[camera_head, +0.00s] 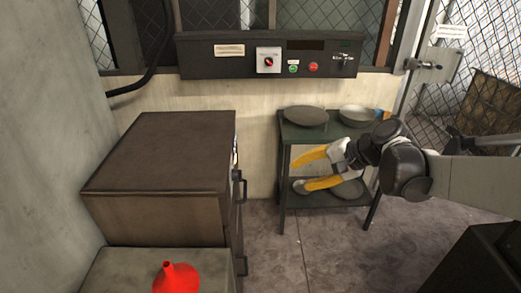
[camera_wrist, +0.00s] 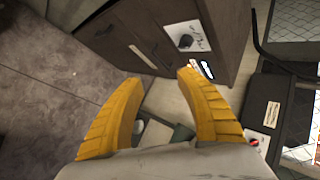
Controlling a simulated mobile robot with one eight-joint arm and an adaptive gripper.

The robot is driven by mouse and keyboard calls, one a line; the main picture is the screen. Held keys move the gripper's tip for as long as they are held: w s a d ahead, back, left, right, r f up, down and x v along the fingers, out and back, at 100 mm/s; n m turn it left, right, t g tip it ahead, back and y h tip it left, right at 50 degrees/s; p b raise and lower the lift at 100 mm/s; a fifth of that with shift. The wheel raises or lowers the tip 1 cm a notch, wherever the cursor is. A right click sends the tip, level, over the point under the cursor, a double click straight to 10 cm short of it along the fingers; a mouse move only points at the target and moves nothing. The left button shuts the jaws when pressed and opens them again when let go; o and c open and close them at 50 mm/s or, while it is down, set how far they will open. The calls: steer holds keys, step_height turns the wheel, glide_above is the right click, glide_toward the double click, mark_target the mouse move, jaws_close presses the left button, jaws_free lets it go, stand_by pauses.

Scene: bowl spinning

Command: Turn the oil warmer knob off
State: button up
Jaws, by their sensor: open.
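In the wrist view, a white plate with a dark knob (camera_wrist: 185,41) sits on the front of the brown cabinet (camera_wrist: 140,30). This front faces away in the head view, so the knob is hidden there. Another white plate with a red-centred knob (camera_head: 268,62) is on the dark wall panel (camera_head: 210,62); it shows partly in the wrist view (camera_wrist: 254,142). I cannot tell from labels which knob is the oil warmer's. My gripper (camera_head: 300,173) is open and empty, its yellow fingers spread, to the right of the cabinet. It is apart from both knobs.
A dark green shelf (camera_head: 305,132) with bowls stands behind my gripper. The cabinet (camera_head: 165,150) has protruding handles (camera_head: 239,187) on its right side. A red funnel (camera_head: 177,278) stands on a grey surface at the front left. Floor (camera_head: 300,240) between is clear.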

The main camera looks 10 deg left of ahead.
steer(key=w+a+f+m+g+y+p, duration=0.1)
steer(key=w+a+f+g+y+p, duration=0.2)
steer(key=w+a, duration=0.4)
steer(key=y, duration=0.4)
glide_toward(238, 175)
steer(key=w, duration=0.2)
steer(key=shift+m+g, duration=0.3)
steer(key=a+f, duration=0.1)
steer(key=a, duration=0.2)
steer(key=a+f+b, duration=0.1)
steer(key=a, duration=0.2)
steer(key=a+f+b, duration=0.1)
steer(key=a, duration=0.2)
steer(key=shift+s+a, duration=0.1)
steer(key=shift+s, duration=0.1)
steer(key=shift+a, duration=0.6)
steer(key=c, duration=0.9)
